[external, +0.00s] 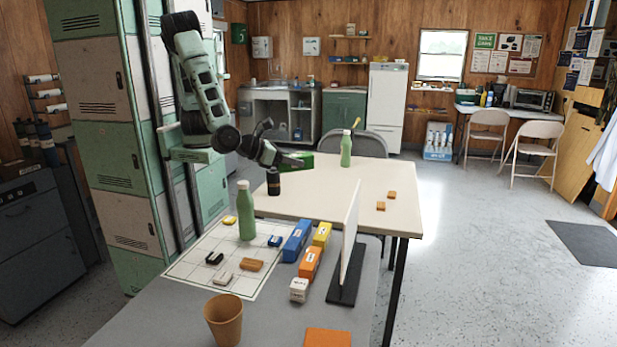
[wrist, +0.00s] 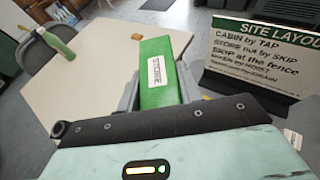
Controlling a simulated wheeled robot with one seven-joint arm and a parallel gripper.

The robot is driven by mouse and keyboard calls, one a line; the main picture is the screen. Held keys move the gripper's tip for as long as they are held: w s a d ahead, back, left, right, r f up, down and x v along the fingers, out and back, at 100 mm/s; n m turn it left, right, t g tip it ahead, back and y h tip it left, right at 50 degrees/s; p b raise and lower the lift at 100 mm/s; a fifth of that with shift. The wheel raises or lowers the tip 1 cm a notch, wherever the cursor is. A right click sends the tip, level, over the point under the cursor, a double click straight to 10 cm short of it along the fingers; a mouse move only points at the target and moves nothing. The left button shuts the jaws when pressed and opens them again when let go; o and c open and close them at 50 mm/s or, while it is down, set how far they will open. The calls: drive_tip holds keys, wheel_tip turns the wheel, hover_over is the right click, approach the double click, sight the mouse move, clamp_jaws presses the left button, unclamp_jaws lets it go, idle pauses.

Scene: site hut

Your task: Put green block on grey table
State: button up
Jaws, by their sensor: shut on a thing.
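A green block (external: 304,158) is held in my gripper (external: 290,162), in the air above the left part of the cream table (external: 330,192). In the wrist view the green block (wrist: 157,48) has a white STORE label and sits between the two fingers of my gripper (wrist: 158,92), which is shut on it. The grey table (external: 150,313) is in the foreground of the external view. A white gridded sheet (external: 190,268) lies on it. The block's near end is hidden by the gripper in the wrist view.
A green bottle (external: 247,212), small blocks, a blue box (external: 297,241), orange box (external: 310,263) and tan cup (external: 224,320) stand on the grey table. An upright sign (external: 350,235) is at its right; its SITE LAYOUT face (wrist: 250,62) shows in the wrist view. Another bottle (external: 346,149) stands on the cream table.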

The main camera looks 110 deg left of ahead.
drive_tip(key=w+a+r+p, duration=0.1)
drive_tip(key=w+a, duration=0.2)
drive_tip(key=a, duration=0.4)
drive_tip(key=w+a+p, duration=0.1)
drive_tip(key=w+a, duration=0.3)
drive_tip(key=a, duration=0.2)
drive_tip(key=shift+m+t+h, duration=0.5)
drive_tip(key=shift+m+h, duration=0.3)
drive_tip(key=shift+h, duration=0.1)
drive_tip(key=s+a+f+b, duration=0.1)
drive_tip(key=s+f, duration=0.1)
drive_tip(key=f, duration=0.5)
drive_tip(key=s+a+f+b, duration=0.1)
drive_tip(key=s+f, duration=0.2)
drive_tip(key=f, duration=0.4)
drive_tip(key=s+a+f+b, duration=0.1)
drive_tip(key=s+f, duration=0.1)
drive_tip(key=f, duration=0.5)
drive_tip(key=shift+s, duration=0.4)
drive_tip(key=shift+s+f, duration=0.25)
drive_tip(key=shift+f, duration=0.05)
drive_tip(key=shift+d, duration=0.1)
